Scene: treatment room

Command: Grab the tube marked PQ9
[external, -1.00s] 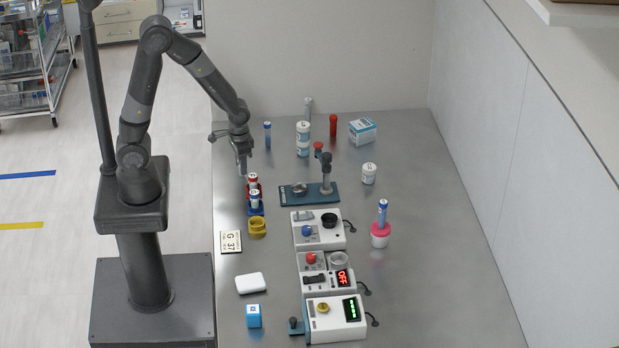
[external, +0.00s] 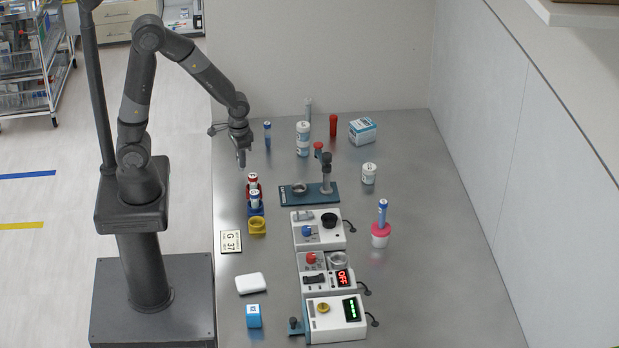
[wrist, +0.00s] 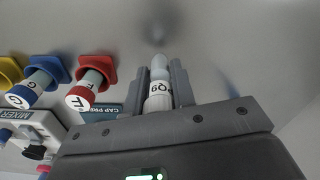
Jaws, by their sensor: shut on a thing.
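In the wrist view, a pale tube (wrist: 158,88) with a white label reading "Q9" sits between the two fingers of my gripper (wrist: 161,86), which is shut on it. Any character before the Q is out of sight. In the external view my gripper (external: 241,162) points down above the table's left side, behind the red holder (external: 248,187); the tube in it cannot be made out there. A red-capped tube marked T (wrist: 82,97) stands in the red holder, and a blue-capped tube marked G (wrist: 27,90) in the blue holder (wrist: 57,66).
The yellow holder (external: 257,228) looks empty. A press on a teal base (external: 318,198) and a row of white devices (external: 334,316) stand right of the holders. A blue tube (external: 267,134) stands behind my gripper. The table's right side is largely clear.

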